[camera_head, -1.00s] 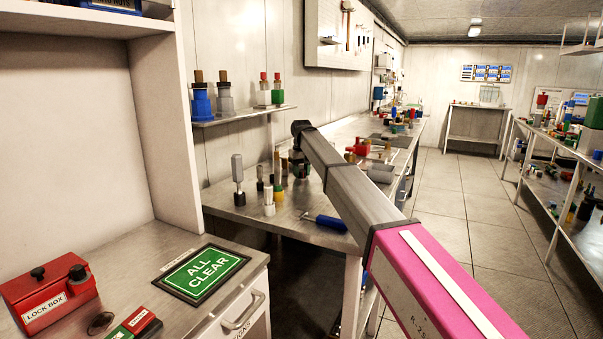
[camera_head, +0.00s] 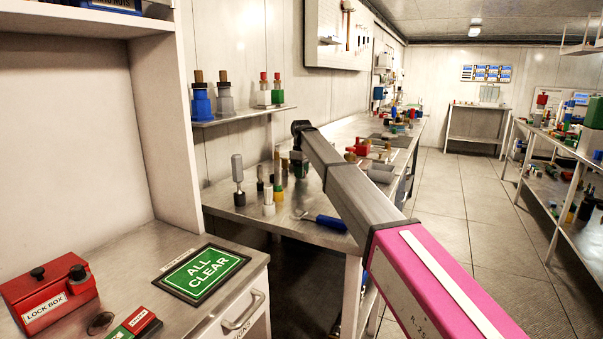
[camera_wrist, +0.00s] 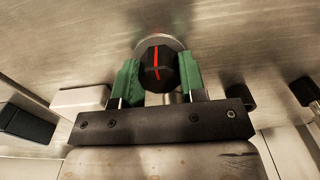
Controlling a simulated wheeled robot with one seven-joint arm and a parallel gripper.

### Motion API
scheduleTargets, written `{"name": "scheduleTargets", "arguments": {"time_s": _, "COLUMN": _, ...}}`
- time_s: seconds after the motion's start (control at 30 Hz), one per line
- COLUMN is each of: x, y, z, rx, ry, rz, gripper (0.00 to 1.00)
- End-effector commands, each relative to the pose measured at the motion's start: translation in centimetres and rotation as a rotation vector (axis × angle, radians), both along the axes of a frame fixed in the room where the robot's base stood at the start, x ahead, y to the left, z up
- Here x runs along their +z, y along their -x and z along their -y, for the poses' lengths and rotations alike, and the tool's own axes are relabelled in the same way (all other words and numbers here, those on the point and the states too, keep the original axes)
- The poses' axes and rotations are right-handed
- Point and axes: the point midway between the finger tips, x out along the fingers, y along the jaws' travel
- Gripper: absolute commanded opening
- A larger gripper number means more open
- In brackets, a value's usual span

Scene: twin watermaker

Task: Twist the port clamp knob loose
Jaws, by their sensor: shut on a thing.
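The port clamp knob (camera_wrist: 158,66) is black with a red line on its face. It shows in the wrist view at upper centre, with a pale round base partly visible behind it. My gripper (camera_wrist: 158,76) has green finger pads, one on each side of the knob, and is shut on it. The red line stands nearly upright in the picture. In the head view my arm reaches over the far bench, and the knob cannot be made out there.
In the wrist view a white block (camera_wrist: 80,98) and a black block (camera_wrist: 25,122) are at left, and a black-capped part (camera_wrist: 304,90) is at right. In the head view a blue-handled tool (camera_head: 326,221) lies near the bench's front edge.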

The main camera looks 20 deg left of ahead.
Motion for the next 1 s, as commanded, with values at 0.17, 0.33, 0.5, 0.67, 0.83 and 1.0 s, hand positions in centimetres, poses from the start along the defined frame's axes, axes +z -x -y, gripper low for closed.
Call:
{"name": "scheduleTargets", "arguments": {"time_s": 0.17, "x": 0.1, "y": -0.04, "z": -0.07, "rx": 0.02, "ry": -0.001, "rz": 0.001, "gripper": 0.14}}
{"name": "scheduleTargets", "arguments": {"time_s": 0.33, "x": 0.1, "y": -0.05, "z": -0.07, "rx": 0.022, "ry": -0.001, "rz": 0.001, "gripper": 0.15}}
{"name": "scheduleTargets", "arguments": {"time_s": 0.5, "x": 0.1, "y": -0.04, "z": -0.07, "rx": 0.022, "ry": -0.002, "rz": 0.001, "gripper": 0.15}}
{"name": "scheduleTargets", "arguments": {"time_s": 0.67, "x": 0.08, "y": -0.03, "z": -0.05, "rx": 0.021, "ry": -0.001, "rz": 0.001, "gripper": 0.64}}
{"name": "scheduleTargets", "arguments": {"time_s": 0.83, "x": 0.04, "y": -0.02, "z": -0.03, "rx": 0.02, "ry": -0.001, "rz": 0.001, "gripper": 0.64}}
{"name": "scheduleTargets", "arguments": {"time_s": 1.0, "x": 0.75, "y": -0.05, "z": -0.05, "rx": 0.02, "ry": -0.001, "rz": 0.001, "gripper": 0.64}}
